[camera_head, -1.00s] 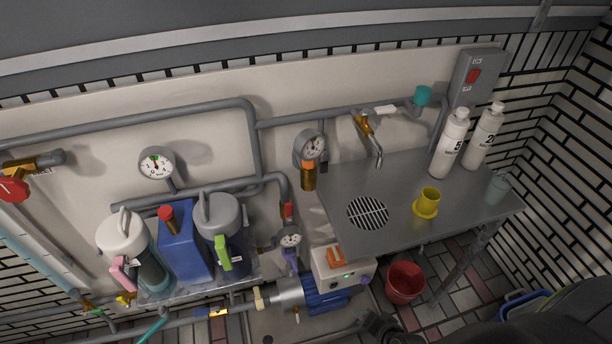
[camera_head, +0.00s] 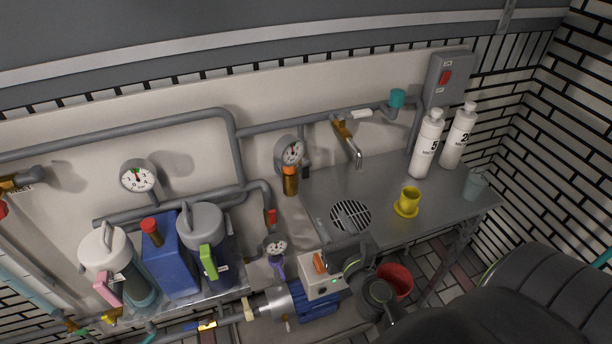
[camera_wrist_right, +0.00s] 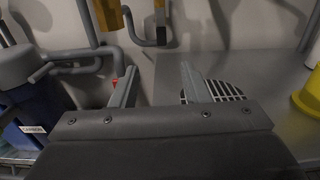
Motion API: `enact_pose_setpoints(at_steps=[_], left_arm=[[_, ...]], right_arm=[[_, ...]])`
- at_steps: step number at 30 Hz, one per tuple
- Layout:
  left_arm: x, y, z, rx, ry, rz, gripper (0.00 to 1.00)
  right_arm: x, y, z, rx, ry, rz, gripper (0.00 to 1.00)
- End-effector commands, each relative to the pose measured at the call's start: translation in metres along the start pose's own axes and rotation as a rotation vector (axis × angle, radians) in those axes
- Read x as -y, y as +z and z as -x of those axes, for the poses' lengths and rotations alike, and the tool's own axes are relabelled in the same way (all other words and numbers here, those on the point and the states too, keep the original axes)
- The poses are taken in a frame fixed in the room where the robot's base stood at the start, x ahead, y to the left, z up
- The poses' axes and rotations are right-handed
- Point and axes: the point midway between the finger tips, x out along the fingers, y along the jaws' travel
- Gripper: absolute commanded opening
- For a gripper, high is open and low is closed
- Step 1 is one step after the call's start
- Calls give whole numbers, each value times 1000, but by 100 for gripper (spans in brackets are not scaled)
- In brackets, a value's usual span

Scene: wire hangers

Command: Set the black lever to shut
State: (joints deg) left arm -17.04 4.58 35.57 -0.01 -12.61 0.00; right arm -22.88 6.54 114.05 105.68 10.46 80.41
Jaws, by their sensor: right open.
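I cannot make out a black lever for certain. A small dark piece (camera_head: 305,172) sits on a short pipe beside the upper right gauge (camera_head: 291,152); it also shows in the right wrist view (camera_wrist_right: 161,36), too small to tell its setting. My right gripper (camera_head: 345,256) is in front of the counter's front edge, below and right of that piece. In the right wrist view its two fingers (camera_wrist_right: 158,80) are apart with nothing between them. My left gripper is out of view.
The steel counter (camera_head: 440,205) holds a yellow cup (camera_head: 407,202), two white bottles (camera_head: 427,145) and a drain grate (camera_head: 350,216). Below are a pump (camera_head: 300,303) and a red bucket (camera_head: 398,280). Canisters (camera_head: 170,262) and pipes fill the left. The wall above the counter has a brass tap (camera_head: 346,138).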

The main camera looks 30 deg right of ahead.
Motion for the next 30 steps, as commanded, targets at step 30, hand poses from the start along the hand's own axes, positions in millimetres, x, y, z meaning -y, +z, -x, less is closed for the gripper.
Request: enact_pose_setpoints(at_steps=[30], left_arm=[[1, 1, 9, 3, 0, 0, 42]], right_arm=[[2, -1, -162, -2, -5, -15, 42]])
